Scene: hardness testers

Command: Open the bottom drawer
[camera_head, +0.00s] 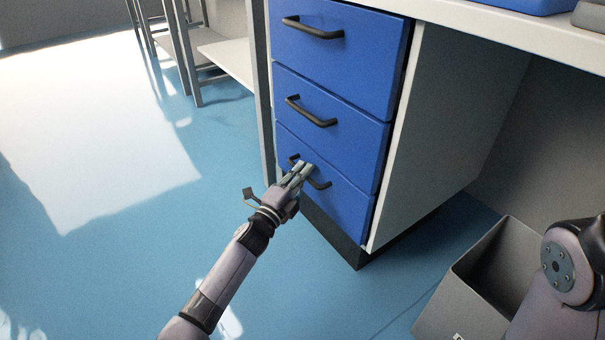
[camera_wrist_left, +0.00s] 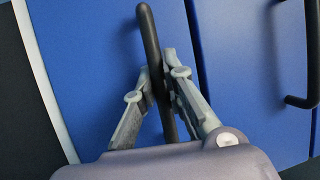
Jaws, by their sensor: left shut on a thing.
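The bottom drawer (camera_head: 345,208) is the lowest of three blue drawer fronts in a white cabinet. Its front looks flush with the drawers above it. Its black bar handle (camera_head: 322,185) is partly hidden behind my left gripper (camera_head: 303,170). In the left wrist view, my left gripper (camera_wrist_left: 158,78) has one finger on each side of the black handle (camera_wrist_left: 149,35) and is shut on it. The drawer front (camera_wrist_left: 100,60) fills the area behind the fingers. My right gripper does not show.
The middle drawer (camera_head: 330,125) and top drawer (camera_head: 340,50) sit above, each with a black handle. A grey open bin (camera_head: 470,290) stands on the floor at the lower right. A shelf frame (camera_head: 190,50) stands at the back left. The blue floor (camera_head: 130,240) in front is clear.

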